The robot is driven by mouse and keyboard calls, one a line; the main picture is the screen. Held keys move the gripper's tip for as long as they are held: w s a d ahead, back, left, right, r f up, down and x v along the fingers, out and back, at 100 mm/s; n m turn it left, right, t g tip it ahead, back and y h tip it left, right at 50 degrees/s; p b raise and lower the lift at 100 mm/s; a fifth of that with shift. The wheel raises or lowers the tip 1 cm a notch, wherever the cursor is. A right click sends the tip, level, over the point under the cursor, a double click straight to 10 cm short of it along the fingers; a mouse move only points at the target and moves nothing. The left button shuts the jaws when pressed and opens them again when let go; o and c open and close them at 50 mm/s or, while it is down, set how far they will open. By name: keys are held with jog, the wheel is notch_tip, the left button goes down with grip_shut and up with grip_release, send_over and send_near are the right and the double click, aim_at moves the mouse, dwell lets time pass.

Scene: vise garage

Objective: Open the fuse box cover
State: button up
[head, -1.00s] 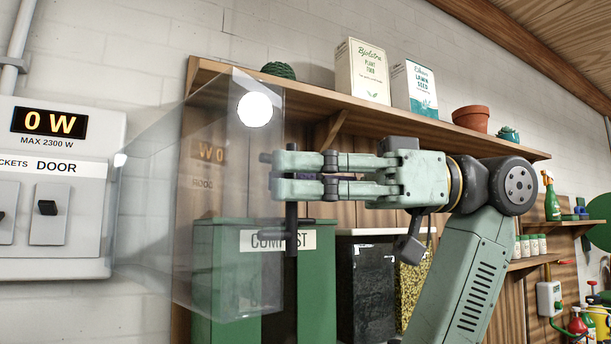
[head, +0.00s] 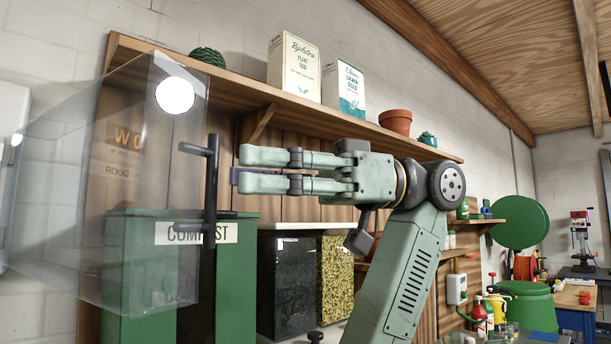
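The fuse box cover (head: 75,215) is a large clear hood at the left, swung out from the wall. A black bar handle (head: 211,190) stands upright on its near right side. My gripper (head: 238,172) is just right of the handle, pointing left, with a small gap between fingertips and bar. Its pale green fingers look parted, with a purplish part showing between and behind them, and nothing is held. The fuse box (head: 12,150) itself is mostly out of view at the left edge; its display shows only dimly through the cover.
A wooden shelf (head: 280,104) with boxes and pots runs above my gripper. A green compost bin (head: 225,270) stands behind and below the cover, with dark and speckled bins beside it. A workbench (head: 575,303) is far right.

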jog(key=v, duration=0.6)
jog(key=shift+d, duration=0.4)
